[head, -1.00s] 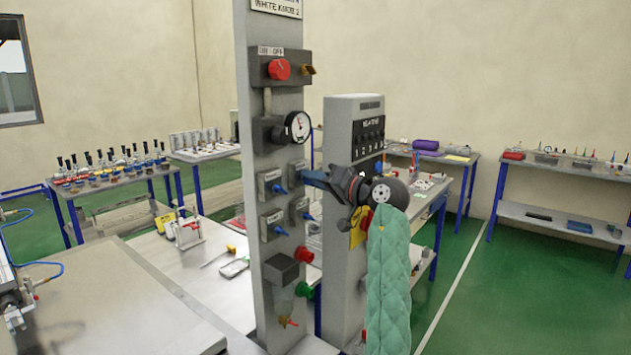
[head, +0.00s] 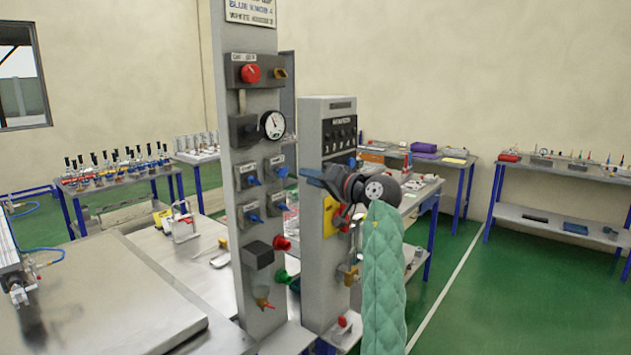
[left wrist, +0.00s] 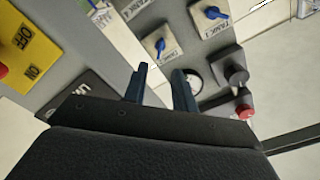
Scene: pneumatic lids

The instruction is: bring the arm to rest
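My left gripper (head: 304,177) points to the left in the head view, at the end of my green padded arm. It is in front of the gap between the near grey valve panel (head: 227,150) and the second grey panel (head: 311,120). In the left wrist view its two dark blue fingers (left wrist: 160,86) stand apart with nothing between them. Beyond them are blue tank valve knobs (left wrist: 160,45) and a round gauge (left wrist: 193,78). No contact between the fingers and the panels shows. My right gripper is out of view.
The near panel carries a red knob (head: 250,73), a gauge (head: 273,124) and several blue valves. The second panel has a yellow plate (head: 330,215). A workbench (head: 130,290) is at left. Green floor (head: 500,300) is open at right.

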